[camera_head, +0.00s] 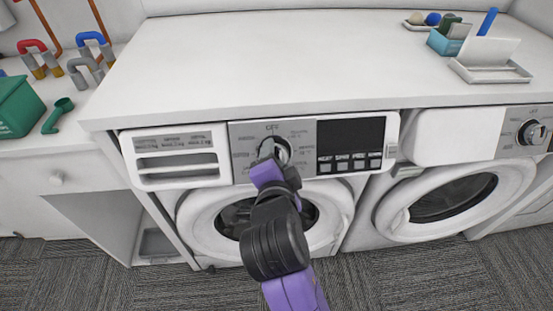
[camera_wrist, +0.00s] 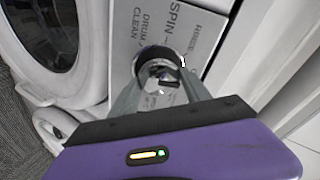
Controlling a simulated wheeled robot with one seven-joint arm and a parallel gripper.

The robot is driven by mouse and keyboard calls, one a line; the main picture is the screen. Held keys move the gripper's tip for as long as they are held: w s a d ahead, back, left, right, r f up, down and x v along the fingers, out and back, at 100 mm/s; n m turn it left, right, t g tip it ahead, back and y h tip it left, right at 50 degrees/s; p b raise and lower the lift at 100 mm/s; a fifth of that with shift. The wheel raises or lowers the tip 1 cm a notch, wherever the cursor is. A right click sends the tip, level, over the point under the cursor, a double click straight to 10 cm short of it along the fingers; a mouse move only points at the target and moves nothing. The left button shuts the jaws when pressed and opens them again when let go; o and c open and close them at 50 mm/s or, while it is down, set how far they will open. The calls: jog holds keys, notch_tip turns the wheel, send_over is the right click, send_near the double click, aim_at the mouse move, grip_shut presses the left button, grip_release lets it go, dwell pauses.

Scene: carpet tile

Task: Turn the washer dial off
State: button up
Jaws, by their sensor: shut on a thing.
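The washer dial (camera_head: 281,150) is a round silver knob with a dark rim on the control panel of the left washer (camera_head: 324,190). It sits below the "OFF" label, partly hidden behind my gripper (camera_head: 268,154). In the wrist view the dial (camera_wrist: 158,68) lies between the two fingers of my gripper (camera_wrist: 160,82), which are shut on it. The dial's labels, such as "SPIN" and "DRUM CLEAN", show beside it. I cannot tell exactly where the dial points. The display and buttons (camera_head: 350,146) are right of the dial.
A second washer (camera_head: 440,195) with its own dial (camera_head: 533,132) stands to the right. The white countertop (camera_head: 250,60) overhangs both machines. A green box (camera_head: 17,108) and coloured pipe pieces (camera_head: 92,58) lie at the left, and a blue holder (camera_head: 450,42) at the back right.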

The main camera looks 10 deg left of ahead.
jog(key=shift+f, duration=0.1)
jog(key=o, duration=1.4)
jog(key=shift+s, duration=0.1)
jog(key=v, duration=0.7)
jog(key=shift+s+d, duration=0.15)
jog(key=shift+s, duration=0.15)
jog(key=shift+r, duration=0.2)
